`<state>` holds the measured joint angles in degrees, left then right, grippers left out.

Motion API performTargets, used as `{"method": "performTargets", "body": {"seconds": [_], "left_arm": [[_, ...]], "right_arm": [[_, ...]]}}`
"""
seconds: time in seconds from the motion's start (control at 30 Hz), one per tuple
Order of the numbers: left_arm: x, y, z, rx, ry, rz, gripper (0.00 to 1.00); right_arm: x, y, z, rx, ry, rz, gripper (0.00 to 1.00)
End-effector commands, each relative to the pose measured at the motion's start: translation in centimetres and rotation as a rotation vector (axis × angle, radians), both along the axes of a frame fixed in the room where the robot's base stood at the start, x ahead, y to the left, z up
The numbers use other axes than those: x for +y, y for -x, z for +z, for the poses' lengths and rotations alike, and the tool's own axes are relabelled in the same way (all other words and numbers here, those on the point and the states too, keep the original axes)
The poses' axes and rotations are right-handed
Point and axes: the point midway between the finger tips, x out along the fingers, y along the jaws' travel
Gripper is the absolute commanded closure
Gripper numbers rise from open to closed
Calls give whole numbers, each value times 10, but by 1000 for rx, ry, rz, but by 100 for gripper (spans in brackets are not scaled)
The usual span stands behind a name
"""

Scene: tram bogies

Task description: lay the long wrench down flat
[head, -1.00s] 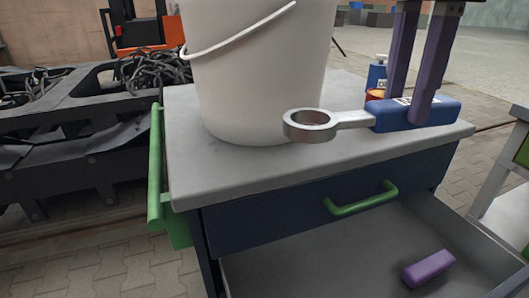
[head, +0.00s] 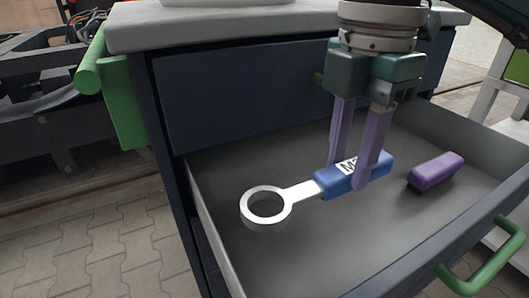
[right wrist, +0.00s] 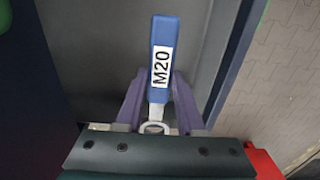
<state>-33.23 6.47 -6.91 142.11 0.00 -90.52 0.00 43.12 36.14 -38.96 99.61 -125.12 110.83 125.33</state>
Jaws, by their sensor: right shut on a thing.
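The long wrench has a blue handle (head: 330,184) with a white label and a grey ring head (head: 246,207). My right gripper (head: 348,178) is shut on the handle, one purple finger on each side. It holds the wrench roughly level over the open drawer (head: 400,241), ring toward the drawer's left wall. Whether the wrench touches the drawer floor I cannot tell. In the right wrist view the handle (right wrist: 161,30) with its "M20" label lies between the fingers, and the ring is mostly hidden behind the gripper. My left gripper is not in view.
A purple block (head: 436,170) lies in the drawer, right of the handle. The drawer's green handle (head: 485,258) is at the front right. Above is the grey worktop (head: 140,30) with the white bucket's base (head: 225,2). The drawer floor front is clear.

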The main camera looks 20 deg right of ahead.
Motion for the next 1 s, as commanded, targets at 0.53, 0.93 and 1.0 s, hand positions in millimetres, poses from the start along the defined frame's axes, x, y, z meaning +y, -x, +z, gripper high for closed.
{"method": "performTargets", "body": {"seconds": [0.53, 0.93, 1.0], "left_arm": [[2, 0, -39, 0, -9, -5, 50], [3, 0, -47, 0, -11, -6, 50], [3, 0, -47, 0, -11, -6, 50]], "right_arm": [[0, 1, -98, 3, 1, -1, 100], [0, 0, -124, -1, 0, 0, 100], [0, 0, -124, -1, 0, 0, 100]]}}
